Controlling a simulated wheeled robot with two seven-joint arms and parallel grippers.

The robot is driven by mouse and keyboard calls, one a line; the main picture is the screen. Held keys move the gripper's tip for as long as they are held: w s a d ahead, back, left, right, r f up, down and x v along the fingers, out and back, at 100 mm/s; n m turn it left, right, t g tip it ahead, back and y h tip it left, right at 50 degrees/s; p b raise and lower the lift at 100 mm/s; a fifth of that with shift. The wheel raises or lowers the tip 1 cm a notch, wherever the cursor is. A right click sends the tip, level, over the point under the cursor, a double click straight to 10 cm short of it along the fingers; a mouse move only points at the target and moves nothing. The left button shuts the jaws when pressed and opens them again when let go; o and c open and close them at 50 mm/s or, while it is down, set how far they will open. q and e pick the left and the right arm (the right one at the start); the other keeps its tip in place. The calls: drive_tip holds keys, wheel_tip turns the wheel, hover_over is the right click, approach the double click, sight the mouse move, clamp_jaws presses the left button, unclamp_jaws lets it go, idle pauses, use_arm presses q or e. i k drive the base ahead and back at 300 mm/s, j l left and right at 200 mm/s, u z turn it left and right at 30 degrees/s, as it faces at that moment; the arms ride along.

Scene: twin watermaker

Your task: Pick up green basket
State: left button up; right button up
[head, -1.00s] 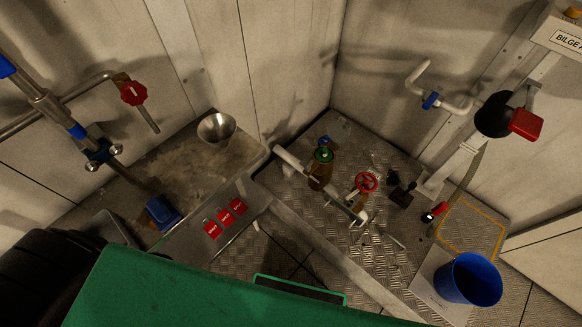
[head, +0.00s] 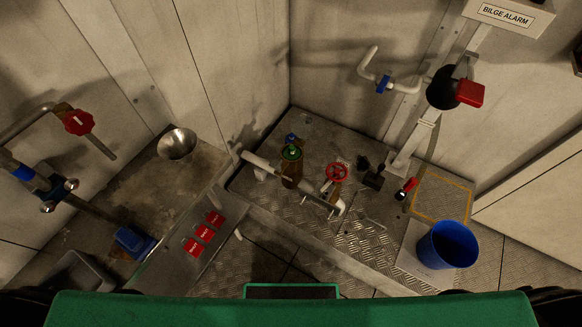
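No green basket can be made out with certainty in the head view. A dark rectangular shape with a thin green rim (head: 291,286) shows at the bottom centre, partly hidden by the broad green surface along the bottom edge. I cannot tell whether this shape is a basket or part of my own body. Neither of my grippers is in view.
At the left, a metal counter (head: 128,190) holds a steel bowl (head: 177,144).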

sight(292, 153)
drive_tip(key=k+l+z, duration=0.15)
drive_tip(key=z, duration=0.2)
drive_tip(key=k+l+z, duration=0.15)
drive_tip(key=z, duration=0.2)
drive_tip(key=k+l+z, duration=0.15)
drive_tip(key=l+z, duration=0.2)
